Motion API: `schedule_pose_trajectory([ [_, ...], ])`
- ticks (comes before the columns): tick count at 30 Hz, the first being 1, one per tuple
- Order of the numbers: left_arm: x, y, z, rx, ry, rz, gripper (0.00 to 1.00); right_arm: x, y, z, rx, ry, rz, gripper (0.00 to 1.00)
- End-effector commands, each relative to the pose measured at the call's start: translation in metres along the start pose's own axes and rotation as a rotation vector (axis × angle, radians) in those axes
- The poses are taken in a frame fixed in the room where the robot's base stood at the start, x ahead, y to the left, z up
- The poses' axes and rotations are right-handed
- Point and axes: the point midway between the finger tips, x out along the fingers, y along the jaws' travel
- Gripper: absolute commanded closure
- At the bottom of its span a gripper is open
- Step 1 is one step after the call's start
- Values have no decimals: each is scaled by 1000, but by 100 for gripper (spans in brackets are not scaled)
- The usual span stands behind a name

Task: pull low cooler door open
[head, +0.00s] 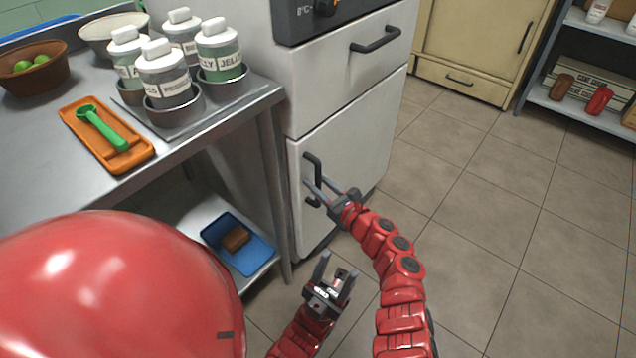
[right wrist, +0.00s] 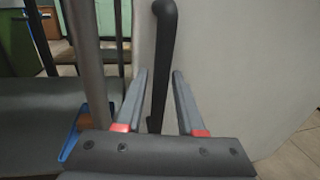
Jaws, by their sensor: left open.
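The low cooler door (head: 355,150) is a pale grey panel below a drawer, and it looks shut. Its black vertical handle (head: 318,166) is at the door's left side. My right gripper (head: 311,190) is at the handle with its fingers spread. In the right wrist view the handle (right wrist: 161,55) runs between the two open fingers (right wrist: 156,78), with gaps showing on both sides. My left gripper (head: 336,270) is open and empty, lower down in front of the cooler. Part of the handle is hidden by the right fingers.
A steel table (head: 210,125) stands left of the cooler, with jars (head: 165,75) and an orange tray (head: 70,115) on top. A blue tray (head: 262,258) lies on its lower shelf. The tiled floor (head: 490,220) to the right is clear.

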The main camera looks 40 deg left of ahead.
Motion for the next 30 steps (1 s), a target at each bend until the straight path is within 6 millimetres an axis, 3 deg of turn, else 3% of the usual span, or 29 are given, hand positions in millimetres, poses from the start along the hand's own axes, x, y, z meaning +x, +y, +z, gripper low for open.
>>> schedule_pose_trajectory([
  [1, 0, 0, 0, 0, 0, 0, 50, 0, 0, 0, 0, 0, 0, 73],
  [6, 0, 0, 0, 0, 0, 0, 50, 0, 0, 0, 0, 0, 0, 100],
  [30, 0, 0, 0, 0, 0, 0, 50, 0, 0, 0, 0, -1, 0, 100],
])
